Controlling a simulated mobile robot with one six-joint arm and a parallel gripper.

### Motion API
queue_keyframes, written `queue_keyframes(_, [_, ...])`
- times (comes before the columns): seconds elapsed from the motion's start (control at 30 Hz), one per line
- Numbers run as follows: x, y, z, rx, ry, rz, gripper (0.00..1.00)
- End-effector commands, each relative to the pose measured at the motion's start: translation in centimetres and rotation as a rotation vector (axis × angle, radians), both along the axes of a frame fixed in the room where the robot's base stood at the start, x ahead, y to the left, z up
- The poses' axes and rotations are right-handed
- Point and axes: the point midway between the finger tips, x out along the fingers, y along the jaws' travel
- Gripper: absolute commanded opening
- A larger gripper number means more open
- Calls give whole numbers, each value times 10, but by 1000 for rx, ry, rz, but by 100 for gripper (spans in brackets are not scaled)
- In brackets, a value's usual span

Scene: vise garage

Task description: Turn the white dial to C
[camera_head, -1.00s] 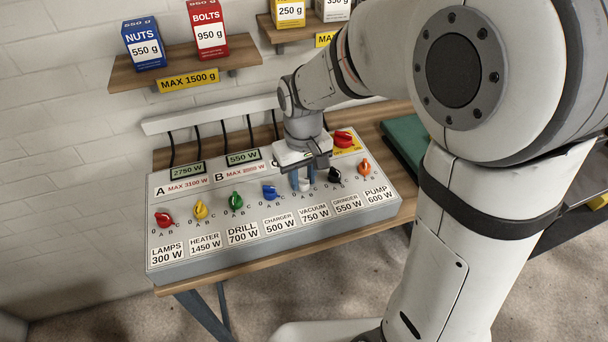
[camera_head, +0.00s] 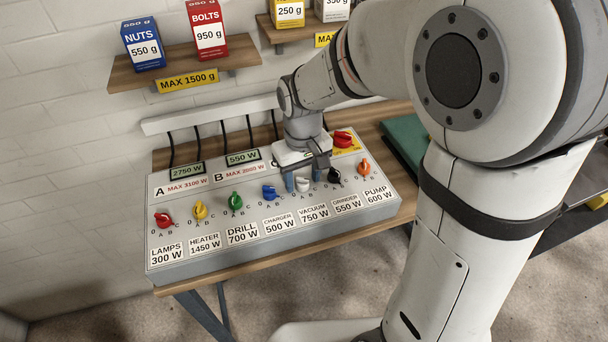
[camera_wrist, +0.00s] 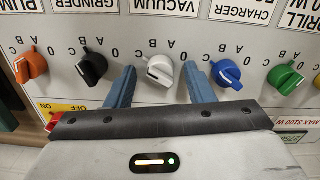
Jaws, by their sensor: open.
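The white dial (camera_head: 303,184) is on the VACUUM 750 W place of the grey control panel (camera_head: 215,247). It also shows in the wrist view (camera_wrist: 158,71), where the picture is upside down. My gripper (camera_head: 303,178) is over the panel, pointing down. Its blue fingers are spread on either side of the white dial, with a visible gap on each side in the wrist view. Letters A and B show near the dial; I cannot tell for sure which mark it points at. The displays read 2750 W for A (camera_head: 187,169) and 550 W for B (camera_head: 243,157).
The blue dial (camera_wrist: 226,74) is close beside one finger, and the black dial (camera_wrist: 92,68) is near the other. Red, yellow, green and orange dials are on the same row. A larger red switch (camera_head: 343,139) is behind my gripper. Shelves with boxes hang above.

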Motion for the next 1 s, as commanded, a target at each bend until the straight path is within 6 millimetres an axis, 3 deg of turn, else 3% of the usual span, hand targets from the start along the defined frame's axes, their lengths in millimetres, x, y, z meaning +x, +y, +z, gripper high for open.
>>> queue_keyframes(0.5, [1,0,70,1,-2,0,48])
queue_keyframes(1.0, [1,0,78,0,0,0,48])
